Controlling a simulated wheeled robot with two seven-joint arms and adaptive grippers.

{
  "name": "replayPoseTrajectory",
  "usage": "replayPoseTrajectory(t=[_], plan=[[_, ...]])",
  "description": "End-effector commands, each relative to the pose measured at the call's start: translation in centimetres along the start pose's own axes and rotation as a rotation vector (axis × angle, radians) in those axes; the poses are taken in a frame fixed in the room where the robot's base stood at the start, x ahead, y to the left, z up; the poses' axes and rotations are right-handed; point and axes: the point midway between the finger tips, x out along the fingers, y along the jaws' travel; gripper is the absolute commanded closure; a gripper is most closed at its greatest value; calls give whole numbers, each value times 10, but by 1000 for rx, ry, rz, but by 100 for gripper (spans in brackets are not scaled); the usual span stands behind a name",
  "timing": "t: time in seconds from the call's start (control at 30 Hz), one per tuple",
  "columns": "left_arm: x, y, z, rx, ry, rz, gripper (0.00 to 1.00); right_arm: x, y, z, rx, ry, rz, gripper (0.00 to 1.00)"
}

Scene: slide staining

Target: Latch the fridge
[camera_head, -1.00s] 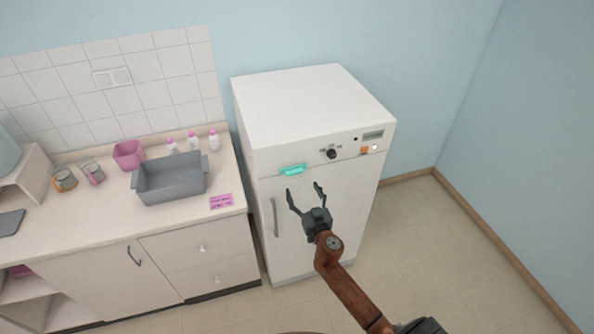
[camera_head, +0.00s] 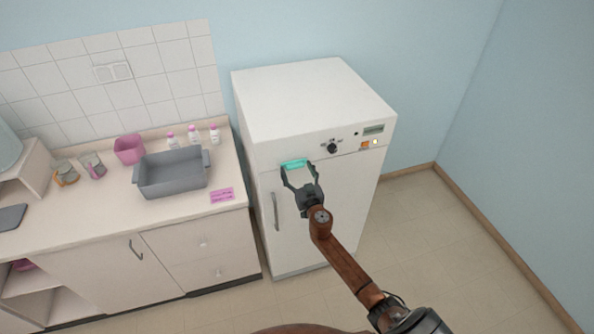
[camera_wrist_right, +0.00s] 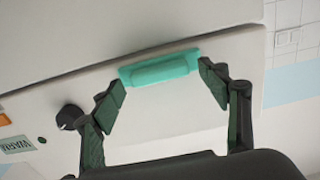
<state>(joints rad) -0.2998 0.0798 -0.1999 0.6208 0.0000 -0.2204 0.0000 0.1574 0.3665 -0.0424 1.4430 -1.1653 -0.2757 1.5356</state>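The white fridge (camera_head: 340,235) stands against the wall with its door shut against the body, as far as I can see. A teal latch (camera_head: 294,164) sits at the seam between the door and the control panel. My right gripper (camera_head: 299,170) is open in front of it, its fingertips close to the latch. In the right wrist view the latch (camera_wrist_right: 160,69) lies just beyond and between the spread fingers of the gripper (camera_wrist_right: 158,82). Nothing is between the fingers, and I cannot tell whether they touch the latch. My left gripper is not in view.
The fridge has a vertical door handle (camera_head: 275,212) and a black knob (camera_head: 332,148) on its panel. A counter (camera_head: 100,212) on the left bears a grey basin (camera_head: 172,186), a pink container (camera_head: 129,149) and several bottles. The floor at right is clear.

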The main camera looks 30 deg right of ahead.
Motion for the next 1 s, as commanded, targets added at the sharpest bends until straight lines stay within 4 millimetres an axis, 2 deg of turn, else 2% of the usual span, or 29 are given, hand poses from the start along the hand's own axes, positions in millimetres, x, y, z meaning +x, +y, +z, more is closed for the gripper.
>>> replayPoseTrajectory(t=[0.07, 0.57, 0.83, 1.0], plan=[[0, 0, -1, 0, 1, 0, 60, 0, 0, 0, 0, 0, 0, 38], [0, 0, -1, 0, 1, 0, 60, 0, 0, 0, 0, -1, 1, 72], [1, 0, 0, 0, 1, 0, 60, 0, 0, 1, -28, -1, 1, 72], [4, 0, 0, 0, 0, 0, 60, 0, 0, 1, -105, 0, 1, 72]])
